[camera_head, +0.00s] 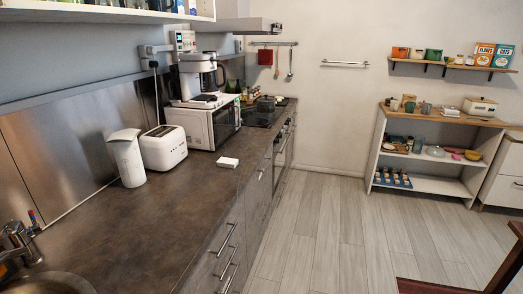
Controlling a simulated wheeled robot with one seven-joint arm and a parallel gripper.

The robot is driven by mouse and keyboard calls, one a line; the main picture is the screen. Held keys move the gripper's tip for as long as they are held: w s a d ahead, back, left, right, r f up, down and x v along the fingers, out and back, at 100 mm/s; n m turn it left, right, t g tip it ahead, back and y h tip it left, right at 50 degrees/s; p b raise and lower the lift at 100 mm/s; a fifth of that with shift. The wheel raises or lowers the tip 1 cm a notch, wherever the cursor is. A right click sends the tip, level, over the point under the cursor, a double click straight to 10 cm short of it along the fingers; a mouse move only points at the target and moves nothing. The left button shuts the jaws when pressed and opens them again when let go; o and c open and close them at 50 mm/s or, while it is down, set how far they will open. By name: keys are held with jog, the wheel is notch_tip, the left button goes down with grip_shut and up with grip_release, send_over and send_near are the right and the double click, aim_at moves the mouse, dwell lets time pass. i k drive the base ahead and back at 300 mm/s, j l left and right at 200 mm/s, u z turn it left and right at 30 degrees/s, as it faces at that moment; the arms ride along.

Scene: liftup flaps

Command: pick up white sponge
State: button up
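A small white block (228,162), which looks like the white sponge, lies flat on the dark countertop (150,215). It is near the counter's front edge, in front of the microwave and to the right of the toaster. Nothing touches it from above, and its top is fully visible. My gripper is not in view.
A white toaster (163,148), a white upright container (127,158) and a white microwave (212,126) stand along the counter. Drawer handles (228,238) stick out in front. A dark red furniture piece (428,287) is at bottom right. The wooden floor (320,230) between is clear.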

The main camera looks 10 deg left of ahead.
aim_at(224, 162)
jog(key=i+z, duration=0.15)
jog(key=i, duration=1.6)
jog(key=i+u, duration=0.3)
jog(key=i, duration=0.15)
jog(key=i+l+u, duration=0.2)
jog(key=i+u, duration=0.15)
jog(key=i+l+u, duration=0.3)
jog(key=i, duration=0.15)
jog(key=i+l+u, duration=0.1)
jog(key=i+u, duration=0.2)
jog(key=u, duration=0.2)
jog(key=i+l+u, duration=0.2)
jog(key=u, duration=0.3)
jog(key=i+l+u, duration=0.2)
jog(key=l+u, duration=0.15)
jog(key=u, duration=0.15)
